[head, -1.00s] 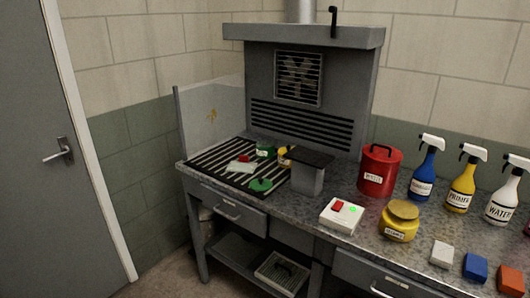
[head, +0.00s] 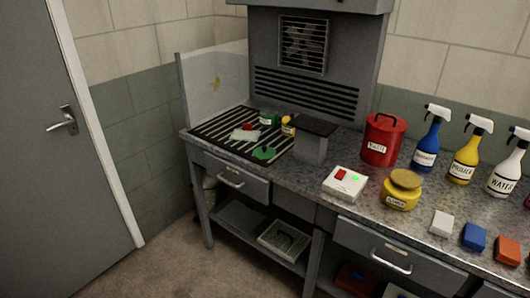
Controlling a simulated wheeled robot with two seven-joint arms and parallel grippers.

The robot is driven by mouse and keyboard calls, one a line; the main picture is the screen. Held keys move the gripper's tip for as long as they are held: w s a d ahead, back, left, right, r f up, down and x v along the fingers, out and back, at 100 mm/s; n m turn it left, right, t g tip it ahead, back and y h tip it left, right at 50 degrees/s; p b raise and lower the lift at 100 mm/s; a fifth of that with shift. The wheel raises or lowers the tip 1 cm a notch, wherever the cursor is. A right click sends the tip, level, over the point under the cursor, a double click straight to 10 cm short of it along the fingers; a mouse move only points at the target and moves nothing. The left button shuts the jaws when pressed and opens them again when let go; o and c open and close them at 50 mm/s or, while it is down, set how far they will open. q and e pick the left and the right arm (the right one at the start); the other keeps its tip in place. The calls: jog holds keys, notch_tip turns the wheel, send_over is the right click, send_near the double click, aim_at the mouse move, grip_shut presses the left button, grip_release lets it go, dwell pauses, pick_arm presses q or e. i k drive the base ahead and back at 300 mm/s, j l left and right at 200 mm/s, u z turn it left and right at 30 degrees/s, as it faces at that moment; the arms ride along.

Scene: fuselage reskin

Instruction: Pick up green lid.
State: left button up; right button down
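The green lid (head: 264,153) lies flat on the black slatted grille (head: 215,128) at the left end of the workbench, near the grille's front right. A green-labelled jar (head: 267,117) and a small yellow container (head: 288,126) stand behind it. A white cloth or sheet (head: 245,136) with a red item (head: 247,127) lies to its left. Neither of my grippers shows in the head view.
A grey block with a dark top (head: 311,140) stands right of the lid. A white box with a red button (head: 345,183), a yellow jar (head: 401,190), a red waste can (head: 382,140) and spray bottles stand farther right. A clear panel (head: 213,90) edges the grille's left side.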

aim_at(264, 152)
jog(key=i+j+z, duration=0.25)
jog(key=i, duration=0.3)
jog(key=i+j+z, duration=0.3)
jog(key=i, duration=0.25)
